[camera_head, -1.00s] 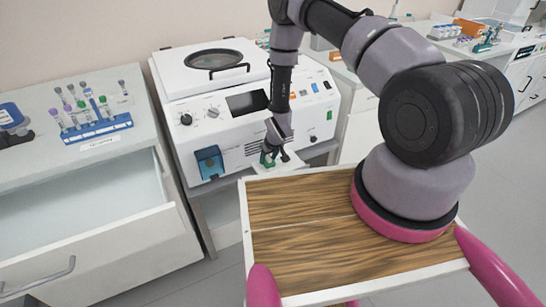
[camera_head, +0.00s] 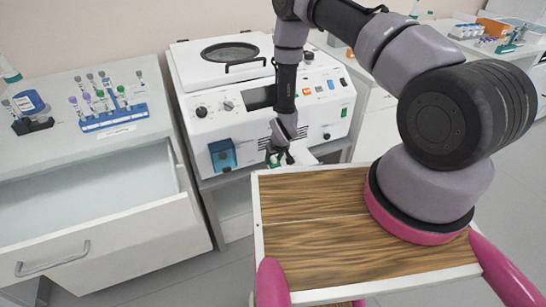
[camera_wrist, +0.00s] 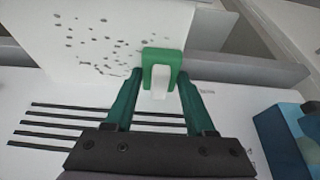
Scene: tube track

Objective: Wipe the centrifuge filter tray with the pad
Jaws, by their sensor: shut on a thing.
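In the wrist view, a flat white tray (camera_wrist: 60,50) with many dark specks lies at the upper left; I take it as the centrifuge filter tray. A little of it shows in the head view (camera_head: 304,156), low in front of the centrifuge (camera_head: 270,105). My gripper (camera_wrist: 160,75) is shut on a green piece (camera_wrist: 160,56) with a white tab, at the tray's edge. I cannot tell whether this green piece is the pad's grip or part of the tray. No separate pad shows. In the head view my gripper (camera_head: 278,158) is small and partly blurred.
A blue box (camera_head: 222,155) sits on the centrifuge front, left of my gripper. An open drawer (camera_head: 95,205) juts out at left, below a bench with a blue tube rack (camera_head: 113,117). My wooden deck fills the lower middle.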

